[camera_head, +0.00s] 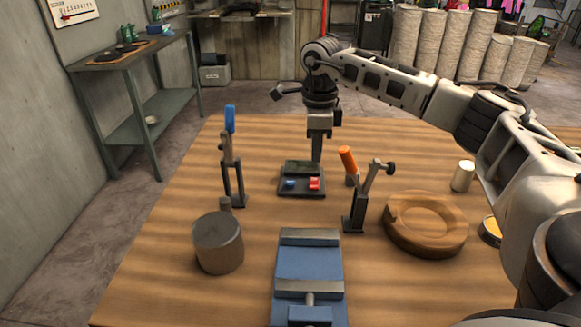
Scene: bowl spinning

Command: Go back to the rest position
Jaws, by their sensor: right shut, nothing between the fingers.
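My right arm reaches in from the right over the wooden table (180,185). Its gripper (316,156) points down, shut and empty, at the back middle of the table. The fingers are just over or behind a small dark box (302,169) with a blue button (290,183) and a red button (314,184). I cannot tell whether the fingertips touch the box. A round wooden bowl (425,245) lies on the table at the right, apart from the gripper. My left gripper is not in view.
A blue-handled clamp (231,160) and a grey cylinder (218,243) stand left. An orange-handled clamp (355,210) stands between box and bowl. A blue vise (309,262) is in front. A small pale cylinder (463,176) and a yellow tin (490,232) are at the right.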

